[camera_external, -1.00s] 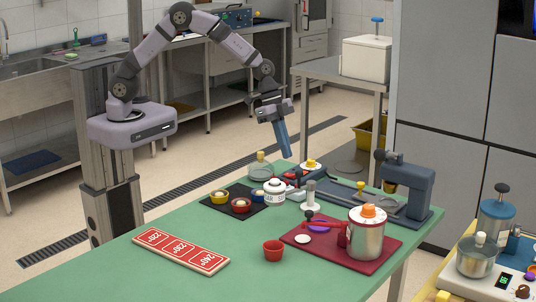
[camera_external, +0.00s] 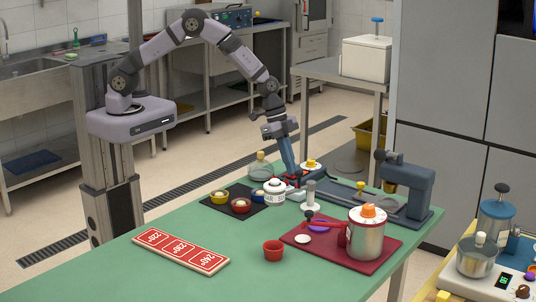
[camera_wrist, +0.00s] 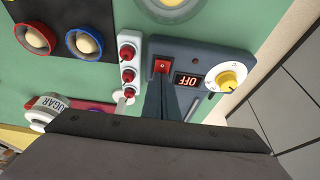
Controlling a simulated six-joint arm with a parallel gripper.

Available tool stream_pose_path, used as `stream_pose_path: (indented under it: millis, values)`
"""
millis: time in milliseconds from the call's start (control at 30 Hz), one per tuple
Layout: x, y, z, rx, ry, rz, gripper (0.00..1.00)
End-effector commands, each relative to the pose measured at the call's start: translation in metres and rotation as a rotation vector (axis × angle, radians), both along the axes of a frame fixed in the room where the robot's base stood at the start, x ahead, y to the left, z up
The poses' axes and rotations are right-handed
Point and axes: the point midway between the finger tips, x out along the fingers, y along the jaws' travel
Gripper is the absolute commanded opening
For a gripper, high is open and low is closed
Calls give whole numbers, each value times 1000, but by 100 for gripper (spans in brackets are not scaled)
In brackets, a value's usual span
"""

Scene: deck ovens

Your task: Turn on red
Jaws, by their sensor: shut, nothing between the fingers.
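In the wrist view a dark grey control box carries a red switch (camera_wrist: 161,66), a small display (camera_wrist: 187,80) reading OFF in red, and a yellow knob (camera_wrist: 228,79) on a white dial. My gripper (camera_wrist: 168,88) is shut and empty, with its fingertips just beside the red switch. Whether they touch it I cannot tell. In the external view my gripper (camera_external: 292,174) points down at the box at the far edge of the green table, and the yellow knob (camera_external: 311,162) shows just right of it. The fingers hide part of the box.
A white strip with several red knobs (camera_wrist: 127,70) lies directly left of the box. A sugar jar (camera_external: 275,193) and a glass bottle (camera_external: 260,168) stand close by. A grey machine (camera_external: 410,185) stands to the right. The table's front left (camera_external: 120,275) is mostly clear.

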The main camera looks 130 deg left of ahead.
Motion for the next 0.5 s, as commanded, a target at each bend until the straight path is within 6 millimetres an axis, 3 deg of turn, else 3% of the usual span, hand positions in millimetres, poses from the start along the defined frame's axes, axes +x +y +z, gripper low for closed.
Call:
stream_pose_path:
  millis: [133,500]
  values:
    - [3,0,-8,0,-1,-1,0]
    - [0,0,-5,-2,2,-1,0]
